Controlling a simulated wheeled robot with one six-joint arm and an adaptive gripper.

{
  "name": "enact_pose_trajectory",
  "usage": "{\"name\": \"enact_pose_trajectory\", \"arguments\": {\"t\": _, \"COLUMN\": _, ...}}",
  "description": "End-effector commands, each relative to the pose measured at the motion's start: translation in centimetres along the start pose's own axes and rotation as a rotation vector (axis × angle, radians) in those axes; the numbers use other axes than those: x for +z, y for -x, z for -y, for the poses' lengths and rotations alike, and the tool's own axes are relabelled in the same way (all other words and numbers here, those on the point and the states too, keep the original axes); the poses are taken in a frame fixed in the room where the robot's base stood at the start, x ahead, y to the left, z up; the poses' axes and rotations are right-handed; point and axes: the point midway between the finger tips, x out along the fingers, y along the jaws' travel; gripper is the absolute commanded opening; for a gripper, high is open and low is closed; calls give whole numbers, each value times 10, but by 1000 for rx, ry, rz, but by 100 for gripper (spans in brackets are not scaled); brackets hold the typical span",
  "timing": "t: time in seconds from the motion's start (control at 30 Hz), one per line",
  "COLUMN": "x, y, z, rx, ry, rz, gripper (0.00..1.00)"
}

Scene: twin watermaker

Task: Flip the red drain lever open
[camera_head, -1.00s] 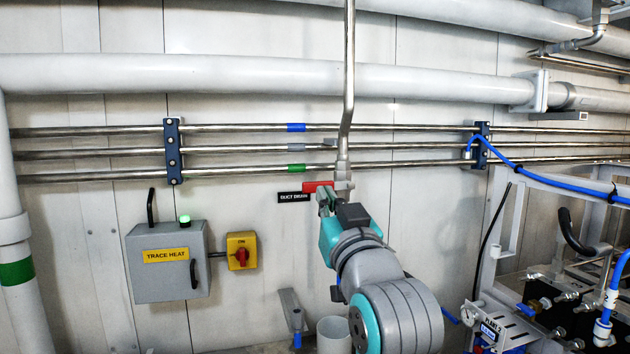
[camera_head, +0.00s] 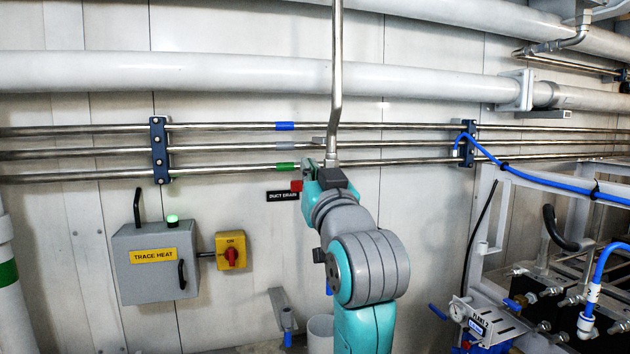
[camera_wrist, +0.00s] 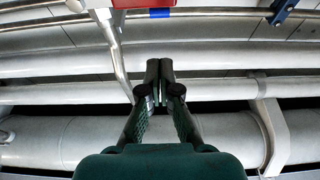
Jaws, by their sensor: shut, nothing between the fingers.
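The red drain lever (camera_head: 297,186) shows as a small red piece beside the black "DUCT DRAIN" label (camera_head: 282,196) in the head view. The rest of it is hidden behind my gripper and wrist. My gripper (camera_head: 309,167) is in front of the wall, with its fingertips slightly above and right of the visible red piece. In the wrist view, a red part (camera_wrist: 132,3) shows at the top edge, apart from the fingers. My gripper (camera_wrist: 160,66) is shut there, with its fingertips together and nothing between them. I cannot tell the lever's full angle.
A bent vertical pipe (camera_head: 336,80) comes down behind my wrist. Thin horizontal pipes (camera_head: 220,148) cross the wall. A grey trace heat box (camera_head: 155,265) and yellow switch (camera_head: 231,250) are at lower left. A frame with blue hoses (camera_head: 555,185) is at right.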

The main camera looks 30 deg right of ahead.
Motion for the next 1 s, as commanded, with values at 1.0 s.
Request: {"name": "enact_pose_trajectory", "arguments": {"t": 1.0, "x": 38, "y": -40, "z": 0, "rx": 0, "ry": 0, "rz": -1, "gripper": 0}}
